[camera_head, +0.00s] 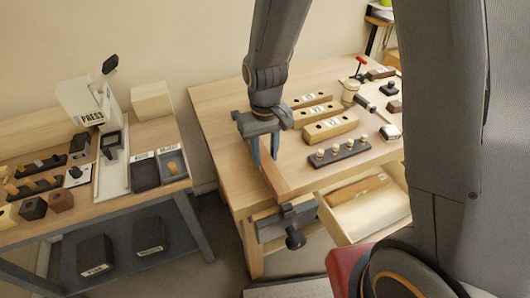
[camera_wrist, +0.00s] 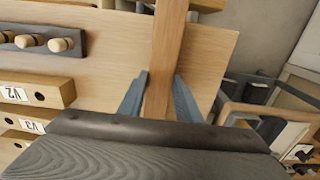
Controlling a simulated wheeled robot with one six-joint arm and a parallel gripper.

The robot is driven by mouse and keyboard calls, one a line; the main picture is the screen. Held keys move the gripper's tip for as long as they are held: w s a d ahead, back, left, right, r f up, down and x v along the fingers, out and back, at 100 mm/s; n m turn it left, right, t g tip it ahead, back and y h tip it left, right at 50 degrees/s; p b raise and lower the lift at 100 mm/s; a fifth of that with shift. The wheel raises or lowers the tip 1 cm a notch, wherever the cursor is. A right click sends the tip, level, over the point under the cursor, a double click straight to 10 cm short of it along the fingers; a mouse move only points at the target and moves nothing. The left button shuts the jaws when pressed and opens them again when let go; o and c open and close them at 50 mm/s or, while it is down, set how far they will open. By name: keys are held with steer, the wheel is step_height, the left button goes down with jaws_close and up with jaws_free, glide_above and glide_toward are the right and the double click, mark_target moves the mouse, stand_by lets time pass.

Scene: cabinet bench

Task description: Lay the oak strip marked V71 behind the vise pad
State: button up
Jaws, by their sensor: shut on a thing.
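My gripper (camera_head: 264,157) is shut on a brown wooden strip (camera_head: 273,180) near the front left corner of the bench (camera_head: 222,135). In the wrist view the strip (camera_wrist: 166,50) runs between the two blue-grey fingertips (camera_wrist: 158,95) and on past the top edge. No marking on the strip is readable. The dark vise (camera_head: 287,222) is fixed to the bench's front edge, just beyond the strip's near end. Its pad cannot be told apart clearly. I cannot tell whether the strip touches the bench or the vise.
Labelled wooden blocks (camera_head: 330,127) lie right of my gripper, with a dark peg rack (camera_head: 338,153) before them. An open drawer (camera_head: 368,209) juts out below. Tools lie farther right. A side table (camera_head: 108,205) with a press stands left, across a gap. The bench's left part is clear.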

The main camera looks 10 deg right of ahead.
steer(key=shift+f, duration=1.25)
stand_by(1.8)
steer(key=o, duration=1.5)
steer(key=shift+c, duration=0.2)
steer(key=shift+r+p, duration=2.9)
steer(key=shift+r, duration=0.65)
